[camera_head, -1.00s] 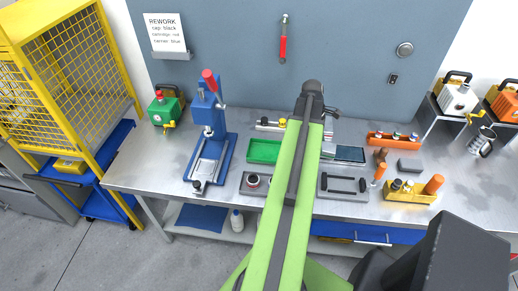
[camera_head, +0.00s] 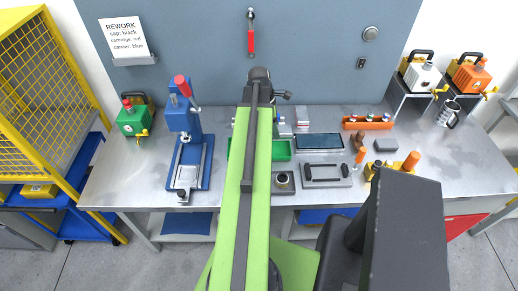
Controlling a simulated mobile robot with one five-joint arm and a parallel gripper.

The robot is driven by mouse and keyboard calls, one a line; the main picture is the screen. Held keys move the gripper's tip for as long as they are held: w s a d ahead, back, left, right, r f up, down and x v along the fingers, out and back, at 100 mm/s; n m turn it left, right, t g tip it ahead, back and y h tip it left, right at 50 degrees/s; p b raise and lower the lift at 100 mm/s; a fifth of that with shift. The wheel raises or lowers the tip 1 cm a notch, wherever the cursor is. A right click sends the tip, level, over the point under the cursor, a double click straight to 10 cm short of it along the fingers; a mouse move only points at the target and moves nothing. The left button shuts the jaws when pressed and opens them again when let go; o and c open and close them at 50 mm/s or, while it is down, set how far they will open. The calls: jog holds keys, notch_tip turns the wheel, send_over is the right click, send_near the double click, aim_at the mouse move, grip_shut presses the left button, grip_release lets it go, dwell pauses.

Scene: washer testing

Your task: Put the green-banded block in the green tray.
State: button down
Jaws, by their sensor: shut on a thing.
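The green tray (camera_head: 281,150) lies on the bench near the middle, partly covered by my green arm. My gripper (camera_head: 283,96) is at the far end of the arm, above the back of the bench and beyond the tray in the picture. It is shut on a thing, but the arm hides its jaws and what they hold. I cannot make out the green-banded block anywhere. Several small pale blocks (camera_head: 302,121) stand at the back of the bench, right of the arm; their bands are too small to read.
A blue press (camera_head: 184,125) stands left of the tray. A dark tray (camera_head: 320,142), a grey fixture with a black handle (camera_head: 325,172) and an orange rack (camera_head: 367,123) lie to the right. A green case (camera_head: 133,119) is far left. Bare bench shows at the far right.

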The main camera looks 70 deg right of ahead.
aim_at(289, 131)
jog(key=s, duration=0.3)
jog(key=s+r, duration=0.1)
jog(key=shift+s+d+r+p, duration=0.1)
jog(key=shift+s+d+p, duration=0.2)
jog(key=shift+s, duration=0.1)
jog(key=w+f+b, duration=0.2)
jog(key=w, duration=0.1)
jog(key=w+a+f+b, duration=0.1)
jog(key=w+f+b, duration=0.1)
jog(key=w, duration=0.2)
jog(key=w+a+f+b, duration=0.1)
jog(key=w+f+b, duration=0.2)
jog(key=shift+w, duration=0.8)
notch_tip(289, 131, down, 4)
jog(key=b, duration=0.4)
jog(key=shift+f+b, duration=0.25)
jog(key=shift+b, duration=0.05)
jog(key=c, duration=0.6)
grip_release()
jog(key=shift+r, duration=0.15)
jog(key=p+v, duration=1.2)
jog(key=shift+a+r, duration=0.1)
jog(key=shift+a, duration=0.05)
